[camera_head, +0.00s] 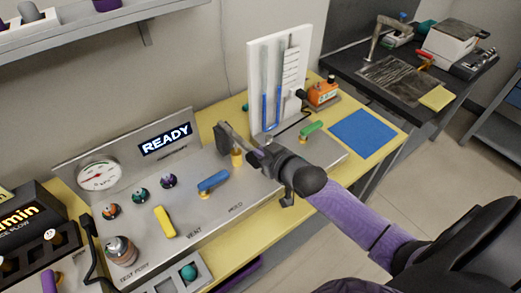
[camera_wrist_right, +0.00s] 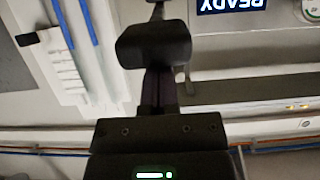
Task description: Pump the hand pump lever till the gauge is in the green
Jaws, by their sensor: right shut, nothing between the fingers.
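The round white gauge (camera_head: 97,177) with a red needle sits at the left of the grey panel in the head view. My right gripper (camera_head: 256,157) reaches in from the right above the panel and is shut and empty. Its dark body also shows in the wrist view (camera_wrist_right: 157,95). A dark block on a grey bar (camera_head: 226,136) stands just left of it, above a brass post (camera_head: 237,159). It looks like the pump lever; whether the gripper touches it I cannot tell. My left gripper is out of view.
A READY display (camera_head: 165,139) stands at the panel's back. Yellow (camera_head: 165,221), blue (camera_head: 213,181) and green (camera_head: 312,130) handles stick up from the panel. A white manometer board (camera_head: 278,80) rises behind the gripper. A blue mat (camera_head: 363,133) lies clear at right.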

